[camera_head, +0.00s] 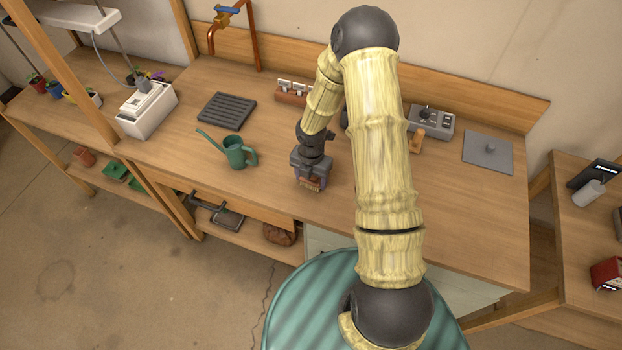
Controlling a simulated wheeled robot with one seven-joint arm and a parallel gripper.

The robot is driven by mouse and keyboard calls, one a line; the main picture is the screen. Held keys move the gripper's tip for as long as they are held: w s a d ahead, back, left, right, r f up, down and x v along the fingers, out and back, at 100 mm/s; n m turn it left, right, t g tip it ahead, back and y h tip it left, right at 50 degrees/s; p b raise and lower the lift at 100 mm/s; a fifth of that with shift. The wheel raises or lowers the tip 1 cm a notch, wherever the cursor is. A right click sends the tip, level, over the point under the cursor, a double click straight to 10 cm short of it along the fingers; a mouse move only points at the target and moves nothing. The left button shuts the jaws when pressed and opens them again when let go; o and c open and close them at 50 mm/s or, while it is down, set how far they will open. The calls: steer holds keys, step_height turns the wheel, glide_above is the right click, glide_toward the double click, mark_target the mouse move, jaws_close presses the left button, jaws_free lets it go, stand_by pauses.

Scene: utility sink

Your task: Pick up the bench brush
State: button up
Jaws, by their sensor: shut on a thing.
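The bench brush (310,186) is at the middle of the wooden bench, near its front edge. Only a small part of it shows below my gripper, with tan bristles pointing down. My gripper (310,178) points down from above and is shut on the brush. The gripper body hides most of the brush, including its handle. I cannot tell whether the bristles touch the bench top or hang just above it.
A green watering can (236,153) stands left of my gripper, with a dark ribbed tray (227,111) behind it. A grey control box (431,121) and a flat grey plate (487,152) lie to the right. The bench top (440,215) is clear at front right.

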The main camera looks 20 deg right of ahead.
step_height(320, 180, up, 10)
stand_by(0.6)
stand_by(0.4)
steer(key=shift+o, duration=0.8)
steer(key=shift+c, duration=0.2)
